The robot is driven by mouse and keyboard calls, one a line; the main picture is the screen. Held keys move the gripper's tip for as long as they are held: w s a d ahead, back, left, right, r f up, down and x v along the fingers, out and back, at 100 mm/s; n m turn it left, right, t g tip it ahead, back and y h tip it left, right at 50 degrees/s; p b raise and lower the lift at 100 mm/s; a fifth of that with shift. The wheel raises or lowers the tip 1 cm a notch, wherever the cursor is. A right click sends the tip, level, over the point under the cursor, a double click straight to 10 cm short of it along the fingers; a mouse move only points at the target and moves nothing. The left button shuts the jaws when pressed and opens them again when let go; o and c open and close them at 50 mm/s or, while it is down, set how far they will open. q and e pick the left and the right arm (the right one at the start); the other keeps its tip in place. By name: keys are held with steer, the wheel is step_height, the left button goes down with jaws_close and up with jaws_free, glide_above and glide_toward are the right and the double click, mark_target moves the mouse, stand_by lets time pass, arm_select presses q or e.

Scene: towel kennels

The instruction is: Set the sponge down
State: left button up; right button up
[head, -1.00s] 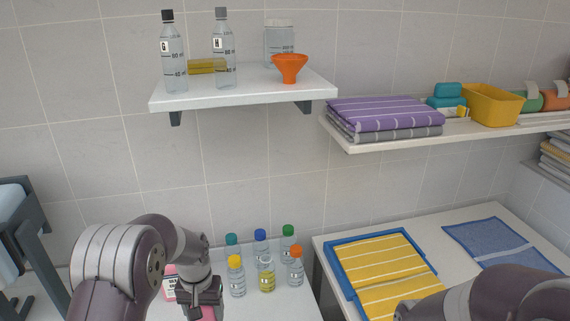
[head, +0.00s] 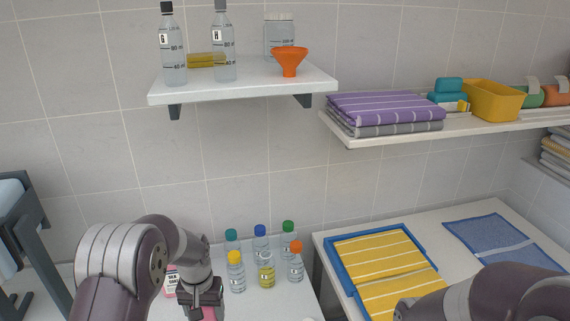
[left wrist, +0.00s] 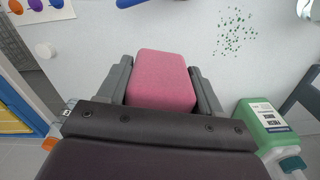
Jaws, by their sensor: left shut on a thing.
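The sponge is a pink block, seen best in the left wrist view (left wrist: 160,80), where it sits between my two left fingers. My left gripper (head: 205,293) is shut on it. In the head view only a small pink part of the sponge (head: 209,313) shows at the bottom edge, mostly hidden by the gripper. A pale surface lies beyond the sponge in the wrist view; I cannot tell whether they touch. Part of my right arm is at the bottom right of the head view, with a dark end (head: 404,308) whose jaws I cannot make out.
Several capped bottles (head: 266,273) stand right of my left gripper. A pink-labelled container (head: 171,283) is partly hidden behind it. A green bottle (left wrist: 263,122) is close on the right in the wrist view. Green specks (left wrist: 235,32) dot the pale surface. A blue tray (head: 346,279) holds yellow towels.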

mark_target(207, 320)
arm_select(q)
steer(key=f+b, duration=0.2)
steer(key=f, duration=0.1)
steer(key=f+b, duration=0.1)
steer(key=shift+w+a+f, duration=0.15)
steer(key=shift+w+a, duration=0.05)
steer(key=shift+w, duration=0.1)
steer(key=shift+s+a+b, duration=0.2)
steer(key=shift+a+b, duration=0.2)
steer(key=shift+b, duration=0.85)
steer(key=s+f, duration=0.1)
steer(key=f, duration=0.1)
steer(key=s+f, duration=0.1)
steer(key=f, duration=0.2)
steer(key=s+f+b, duration=0.1)
steer(key=s+f, duration=0.1)
steer(key=f, duration=0.1)
steer(key=shift+s+a+f, duration=0.1)
steer(key=shift+a+f, duration=0.05)
steer(key=shift+a, duration=0.2)
steer(key=shift+f, duration=0.15)
steer(key=o, duration=0.7)
steer(key=shift+o, duration=0.5)
